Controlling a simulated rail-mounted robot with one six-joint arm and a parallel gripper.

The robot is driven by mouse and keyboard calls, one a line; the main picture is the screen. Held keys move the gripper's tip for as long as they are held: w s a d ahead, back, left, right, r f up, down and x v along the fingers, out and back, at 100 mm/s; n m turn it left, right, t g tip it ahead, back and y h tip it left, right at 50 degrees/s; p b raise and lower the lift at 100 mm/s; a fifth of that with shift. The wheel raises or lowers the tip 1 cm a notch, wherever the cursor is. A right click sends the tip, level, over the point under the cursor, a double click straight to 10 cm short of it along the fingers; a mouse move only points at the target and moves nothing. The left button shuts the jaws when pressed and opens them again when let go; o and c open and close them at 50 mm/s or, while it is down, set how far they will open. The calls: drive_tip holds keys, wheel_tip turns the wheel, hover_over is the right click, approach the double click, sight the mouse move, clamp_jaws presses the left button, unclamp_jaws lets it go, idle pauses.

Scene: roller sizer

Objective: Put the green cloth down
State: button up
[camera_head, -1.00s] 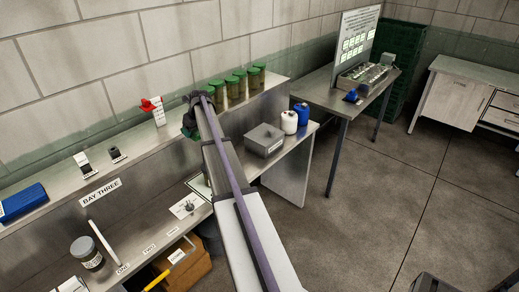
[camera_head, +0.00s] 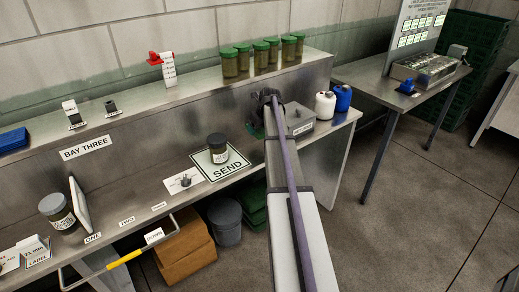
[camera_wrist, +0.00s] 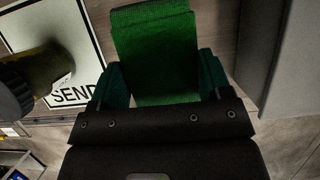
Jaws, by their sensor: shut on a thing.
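The green cloth (camera_wrist: 155,45) is in the wrist view, held in my gripper (camera_wrist: 160,80), with its free part reaching out ahead. My gripper is shut on it. In the head view my gripper (camera_head: 264,112) is over the lower steel counter (camera_head: 243,180), between the SEND card and a grey box. There the cloth is mostly hidden behind my dark wrist. I cannot tell whether the cloth touches the counter.
A grey box (camera_head: 298,121), a white bottle (camera_head: 325,104) and a blue bottle (camera_head: 341,97) stand to the right. Several green-lidded jars (camera_head: 265,55) line the upper shelf.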

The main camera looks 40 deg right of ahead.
sight(258, 143)
wheel_tip(258, 143, down, 7)
drive_tip(key=b, duration=0.4)
drive_tip(key=shift+d+b, duration=0.1)
drive_tip(key=shift+b, duration=0.3)
drive_tip(key=shift+r, duration=0.35)
drive_tip(key=shift+f, duration=0.15)
drive_tip(key=o, duration=0.8)
drive_tip(key=shift+r+p, duration=0.25)
drive_tip(key=shift+p, duration=0.1)
drive_tip(key=p+v, duration=1.1)
drive_tip(key=v, duration=0.1)
drive_tip(key=shift+r, duration=0.1)
drive_tip(key=shift+f, duration=0.2)
